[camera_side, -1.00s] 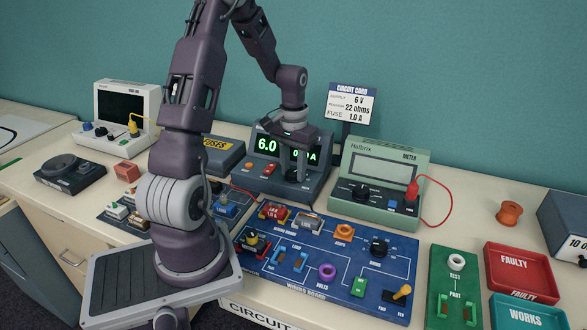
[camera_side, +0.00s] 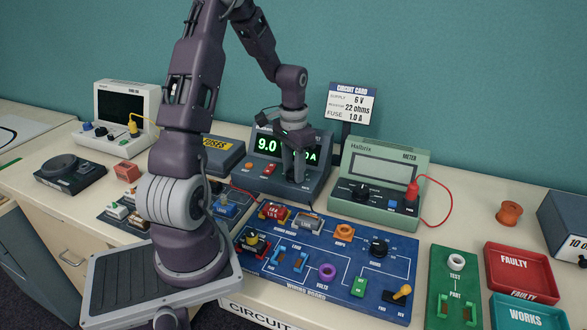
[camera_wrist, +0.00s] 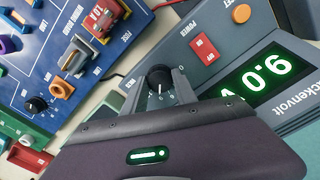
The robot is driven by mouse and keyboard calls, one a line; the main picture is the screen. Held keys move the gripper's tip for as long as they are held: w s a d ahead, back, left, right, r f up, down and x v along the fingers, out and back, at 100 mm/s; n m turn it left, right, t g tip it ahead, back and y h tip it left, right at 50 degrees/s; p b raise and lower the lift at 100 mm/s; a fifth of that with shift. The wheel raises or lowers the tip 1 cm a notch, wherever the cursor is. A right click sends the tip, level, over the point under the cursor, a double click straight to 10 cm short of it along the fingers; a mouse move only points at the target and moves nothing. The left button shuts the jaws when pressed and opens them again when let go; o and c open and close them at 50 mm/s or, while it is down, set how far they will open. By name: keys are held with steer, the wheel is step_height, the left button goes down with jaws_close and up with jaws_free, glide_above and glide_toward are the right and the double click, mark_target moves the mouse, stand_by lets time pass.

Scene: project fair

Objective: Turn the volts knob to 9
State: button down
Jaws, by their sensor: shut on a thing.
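The grey power supply (camera_side: 262,182) stands at the back of the bench. Its green display (camera_side: 266,144) reads 9.0 in the side view; a second reading beside it is partly hidden by my gripper. The display also shows in the wrist view (camera_wrist: 262,82), tilted. My gripper (camera_side: 293,177) reaches down to the front panel. In the wrist view my gripper (camera_wrist: 158,90) is shut on a black knob (camera_wrist: 159,74) with a white pointer line, one finger on each side. The knob's label is not readable, and in the side view the fingers hide the knob.
A red switch (camera_side: 268,170) and an orange button (camera_side: 249,166) sit left of the knob on the panel. The blue wiring board (camera_side: 330,285) lies in front. The green meter (camera_side: 380,212) stands close on the right. The circuit card (camera_side: 352,105) behind reads 6 V, 22 ohms, 1.0 A.

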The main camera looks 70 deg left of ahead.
steer(key=c, duration=1)
jaws_free()
step_height(320, 180, up, 6)
steer(key=shift+r, duration=0.6)
